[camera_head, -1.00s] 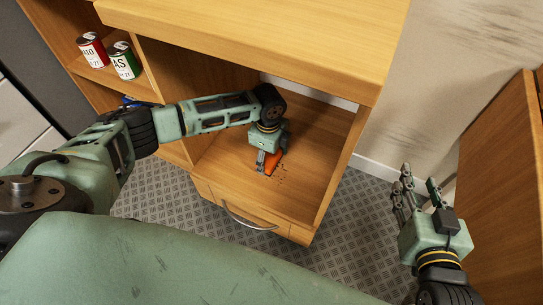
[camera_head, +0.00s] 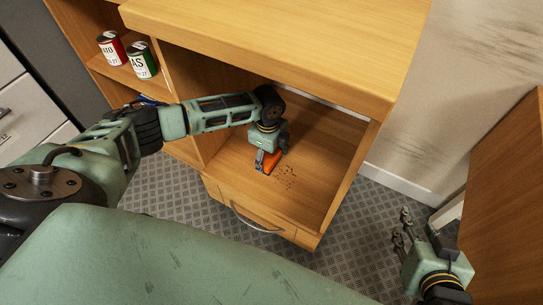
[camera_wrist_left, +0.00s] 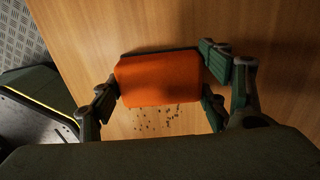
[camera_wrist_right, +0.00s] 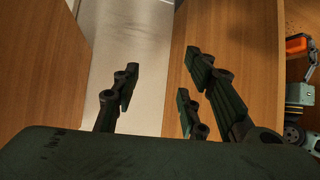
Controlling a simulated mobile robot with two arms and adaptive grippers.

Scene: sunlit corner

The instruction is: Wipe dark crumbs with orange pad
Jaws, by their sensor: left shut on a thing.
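The orange pad (camera_head: 271,162) is at the wooden shelf floor inside the open compartment; it fills the middle of the left wrist view (camera_wrist_left: 160,79). My left gripper (camera_head: 267,156) is shut on the pad, with fingers at both of its sides. The dark crumbs (camera_head: 287,176) lie scattered on the shelf floor just right of the pad. In the left wrist view the crumbs (camera_wrist_left: 158,119) show below the pad's lower edge. My right gripper (camera_head: 404,232) is outside the compartment at the right. In the right wrist view its fingers (camera_wrist_right: 158,92) stand apart with nothing between them.
The compartment (camera_head: 325,143) has side walls and a top above my left arm. A drawer handle (camera_head: 254,220) sits below its front edge. A red can (camera_head: 111,47) and a green can (camera_head: 142,60) stand on the left shelf. A wooden panel (camera_head: 515,190) is at the right.

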